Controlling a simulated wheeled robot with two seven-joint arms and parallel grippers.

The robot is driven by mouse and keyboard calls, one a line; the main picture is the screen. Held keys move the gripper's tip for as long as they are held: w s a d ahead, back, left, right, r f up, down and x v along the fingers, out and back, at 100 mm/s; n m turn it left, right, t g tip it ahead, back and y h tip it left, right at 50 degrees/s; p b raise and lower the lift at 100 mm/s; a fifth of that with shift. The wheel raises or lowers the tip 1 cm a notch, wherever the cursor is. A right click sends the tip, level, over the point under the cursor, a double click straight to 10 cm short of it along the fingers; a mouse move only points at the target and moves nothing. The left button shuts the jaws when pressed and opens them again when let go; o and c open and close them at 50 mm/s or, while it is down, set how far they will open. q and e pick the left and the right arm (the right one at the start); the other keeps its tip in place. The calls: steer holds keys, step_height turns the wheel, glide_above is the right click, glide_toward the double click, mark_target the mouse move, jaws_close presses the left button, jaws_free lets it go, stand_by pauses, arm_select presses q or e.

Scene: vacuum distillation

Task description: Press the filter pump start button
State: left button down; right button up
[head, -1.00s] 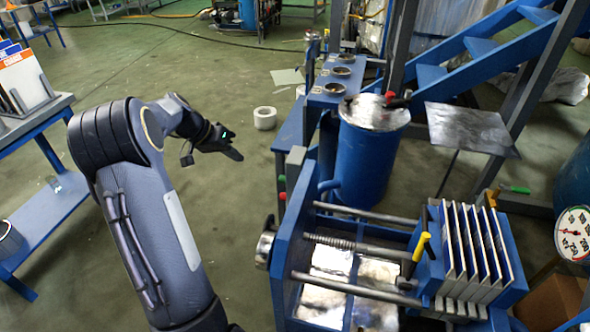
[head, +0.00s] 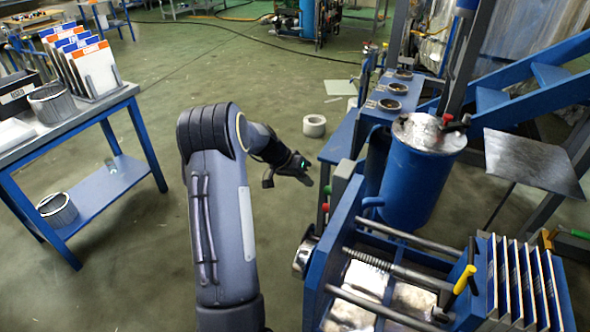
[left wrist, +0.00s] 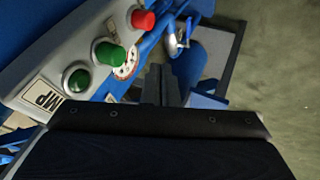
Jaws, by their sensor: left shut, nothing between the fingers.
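A grey control box (left wrist: 60,45) fills the upper left of the left wrist view, with a green button (left wrist: 108,53), a red button (left wrist: 143,19) and a darker green round lamp or button (left wrist: 78,80). A label ending in "MP" is beside them. In the head view the box's green button (head: 327,190) and red button (head: 325,208) show small on the blue press frame's left end. My left gripper (head: 311,181) is shut and empty, just left of the box. Its fingers (left wrist: 165,85) lie right of and below the green button in the wrist view, apparently not touching. My right gripper is out of view.
The blue filter press (head: 345,225) with rods, plates and a yellow-handled tool (head: 463,283) is at lower right. A blue tank (head: 415,180) stands behind it. A rack table (head: 130,92) is at left. A white roll (head: 314,126) lies on open floor.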

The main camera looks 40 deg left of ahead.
mark_target(329, 191)
arm_select(q)
steer(key=d, duration=0.2)
steer(key=w+d, duration=0.1)
steer(key=shift+d+r, duration=0.25)
